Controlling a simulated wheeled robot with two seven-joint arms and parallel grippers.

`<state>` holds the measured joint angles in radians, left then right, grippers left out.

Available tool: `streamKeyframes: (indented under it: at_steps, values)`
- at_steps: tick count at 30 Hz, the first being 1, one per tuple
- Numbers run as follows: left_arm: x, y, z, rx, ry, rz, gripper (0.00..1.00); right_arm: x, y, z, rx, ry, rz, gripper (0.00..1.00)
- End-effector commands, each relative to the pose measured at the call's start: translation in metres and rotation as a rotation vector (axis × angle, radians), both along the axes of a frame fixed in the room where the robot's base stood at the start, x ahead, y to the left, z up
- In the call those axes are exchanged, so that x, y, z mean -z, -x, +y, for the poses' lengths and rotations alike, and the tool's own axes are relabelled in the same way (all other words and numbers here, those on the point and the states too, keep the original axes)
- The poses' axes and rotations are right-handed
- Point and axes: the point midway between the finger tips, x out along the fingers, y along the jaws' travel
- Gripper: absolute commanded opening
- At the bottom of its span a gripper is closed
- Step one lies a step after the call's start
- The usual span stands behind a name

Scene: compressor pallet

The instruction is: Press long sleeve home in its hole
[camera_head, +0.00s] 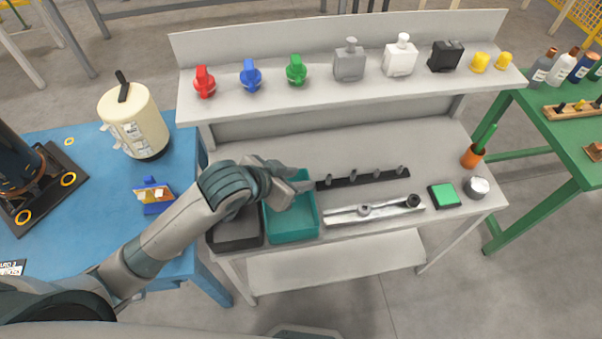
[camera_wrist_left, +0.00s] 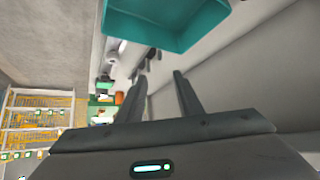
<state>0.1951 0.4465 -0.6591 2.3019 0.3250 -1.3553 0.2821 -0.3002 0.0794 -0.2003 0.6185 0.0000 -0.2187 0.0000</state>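A pale metal arm-like part (camera_head: 385,209) lies on the grey bench, with a small raised ring (camera_head: 365,210) near its middle and a dark round piece (camera_head: 413,201) at its right end. I cannot tell whether either is the long sleeve, or how deep they sit. A black rack (camera_head: 338,183) behind it holds several grey upright pieces. My left gripper (camera_head: 303,181) is above the teal tray (camera_head: 306,231), left of the metal part and apart from it. In the left wrist view its fingers (camera_wrist_left: 160,78) are spread with nothing between them. My right gripper is not in view.
A dark tray (camera_head: 236,243) stands left of the teal one. A green-topped block (camera_head: 444,195), a metal cylinder (camera_head: 476,188) and an orange cup (camera_head: 473,156) stand at the bench's right. Coloured valves and bottles line the raised shelf (camera_head: 325,97). The bench behind the rack is clear.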

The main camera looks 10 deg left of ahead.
Motion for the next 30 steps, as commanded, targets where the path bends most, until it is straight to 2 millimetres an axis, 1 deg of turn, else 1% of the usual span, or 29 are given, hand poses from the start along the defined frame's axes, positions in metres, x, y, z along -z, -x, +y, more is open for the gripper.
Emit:
streamKeyframes:
  at_steps: [8,14,20,30]
  values:
    - [0.002,-0.002,-0.002,0.0,0.0,0.0,0.33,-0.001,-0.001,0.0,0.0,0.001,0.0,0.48]
    - [0.012,-0.01,-0.008,-0.001,0.001,0.002,0.33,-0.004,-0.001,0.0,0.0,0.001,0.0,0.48]
    - [0.031,-0.026,-0.019,-0.001,0.001,0.002,0.33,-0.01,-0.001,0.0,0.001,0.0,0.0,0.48]
    - [0.069,-0.058,-0.042,-0.001,0.0,0.001,0.33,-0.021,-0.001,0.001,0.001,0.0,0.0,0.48]
